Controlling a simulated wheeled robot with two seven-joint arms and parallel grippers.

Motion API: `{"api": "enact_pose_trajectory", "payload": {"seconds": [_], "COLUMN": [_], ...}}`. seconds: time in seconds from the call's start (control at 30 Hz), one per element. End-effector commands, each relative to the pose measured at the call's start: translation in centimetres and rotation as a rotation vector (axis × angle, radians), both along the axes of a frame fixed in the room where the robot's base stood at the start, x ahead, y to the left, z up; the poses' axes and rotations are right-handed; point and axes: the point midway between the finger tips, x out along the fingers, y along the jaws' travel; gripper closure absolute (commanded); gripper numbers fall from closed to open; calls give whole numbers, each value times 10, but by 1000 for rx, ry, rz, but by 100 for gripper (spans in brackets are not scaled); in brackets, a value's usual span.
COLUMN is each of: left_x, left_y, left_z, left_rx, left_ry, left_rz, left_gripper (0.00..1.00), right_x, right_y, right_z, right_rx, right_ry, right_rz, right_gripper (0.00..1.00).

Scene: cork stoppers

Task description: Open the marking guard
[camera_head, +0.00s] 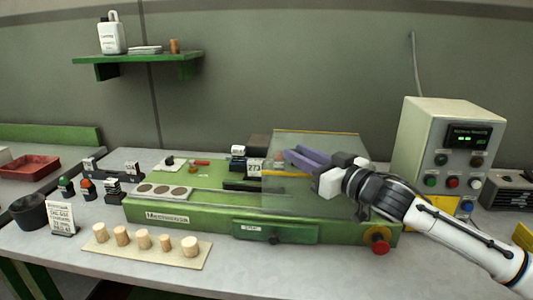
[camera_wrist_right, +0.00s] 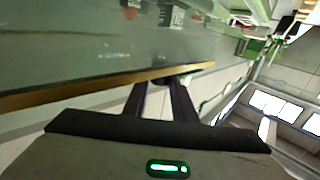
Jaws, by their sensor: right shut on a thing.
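The marking guard (camera_head: 318,140) is a clear pane with a thin yellow-brown top edge, standing raised over the right part of the green marking machine (camera_head: 210,213). In the right wrist view the pane (camera_wrist_right: 90,55) has a yellow-brown edge strip running to my fingers. My right gripper (camera_head: 292,158), with purple fingers, is at the guard, shut on its edge; the exact contact is partly hidden by the fingers. It also shows in the right wrist view (camera_wrist_right: 162,82). My left gripper is not in view.
A row of corks (camera_head: 143,239) stands on a board in front of the machine. A red knob (camera_head: 380,248) sits at its right front. A control box (camera_head: 447,150) stands behind my right arm. A black pot (camera_head: 28,211) and a sign (camera_head: 61,218) stand left.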

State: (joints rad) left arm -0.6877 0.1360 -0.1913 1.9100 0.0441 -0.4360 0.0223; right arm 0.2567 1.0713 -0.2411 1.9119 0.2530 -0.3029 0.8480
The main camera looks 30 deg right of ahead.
Motion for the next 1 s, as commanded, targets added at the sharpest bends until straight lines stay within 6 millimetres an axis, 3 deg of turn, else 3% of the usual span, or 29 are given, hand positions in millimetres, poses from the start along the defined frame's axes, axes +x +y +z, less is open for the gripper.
{"api": "enact_pose_trajectory", "payload": {"seconds": [0.2, 0.4, 0.93, 0.97, 1.0], "left_x": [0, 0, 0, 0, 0], "left_y": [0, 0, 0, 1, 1], "left_z": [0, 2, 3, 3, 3], "left_rx": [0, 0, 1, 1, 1], "left_ry": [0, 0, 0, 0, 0], "left_rz": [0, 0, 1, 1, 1], "left_gripper": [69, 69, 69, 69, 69], "right_x": [-20, -28, -31, -31, -31], "right_y": [-37, -55, -62, -62, -62], "right_z": [-2, -1, -1, -1, -1], "right_rx": [-2, 0, 4, 4, 4], "right_ry": [6, 4, 1, 1, 1], "right_rz": [-1, -1, 1, 1, 1], "right_gripper": [100, 100, 100, 72, 65]}}
